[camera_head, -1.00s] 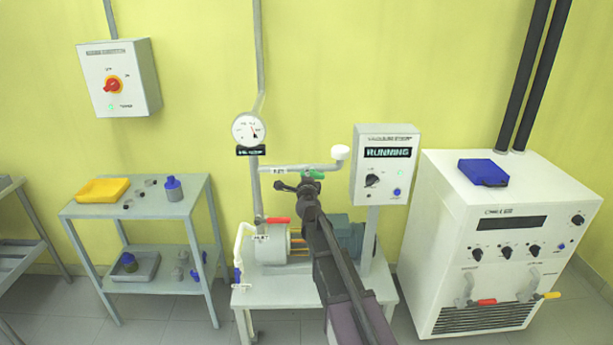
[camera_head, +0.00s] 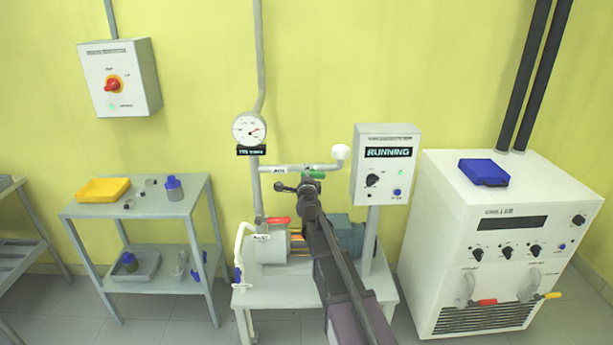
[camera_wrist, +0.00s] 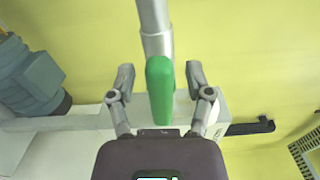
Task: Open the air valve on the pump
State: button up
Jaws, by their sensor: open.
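The pump (camera_head: 270,246) stands on a grey bench, partly hidden by my arm. A green valve handle (camera_head: 313,174) sits on the pale pipe above it, near a small label too blurred to read surely. In the wrist view the green handle (camera_wrist: 160,90) is upright between the two fingers of my gripper (camera_wrist: 160,76). The fingers are open, with a gap on each side of the handle. In the head view my gripper (camera_head: 302,187) is just below the handle.
A red lever (camera_head: 279,220) is on the lower pipe. A gauge (camera_head: 249,129) hangs at the left. A control box (camera_head: 385,165) reading RUNNING is close on the right. A white chiller (camera_head: 500,240) stands farther right, a small shelf (camera_head: 150,209) left.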

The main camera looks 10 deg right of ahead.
jog(key=shift+s, duration=0.1)
jog(key=s+a, duration=0.1)
jog(key=s, duration=1)
jog(key=shift+s+a, duration=0.35)
jog(key=shift+s, duration=0.05)
jog(key=s+a+f+n+g+y+p, duration=0.4)
jog(key=s+a+f+n+g+y, duration=0.35)
jog(key=n, duration=0.95)
jog(key=s+d+f+n+g+h+p, duration=0.1)
jog(key=s+d+f+g+h, duration=0.1)
jog(key=s+d+g, duration=0.3)
jog(key=s+d+f+n+g+h+p, duration=0.1)
jog(key=s+d+f+n+g+h, duration=0.1)
jog(key=s, duration=1.1)
jog(key=d+f+g+h, duration=0.1)
jog(key=d+g, duration=0.1)
jog(key=g, duration=0.1)
jog(key=shift+d, duration=0.4)
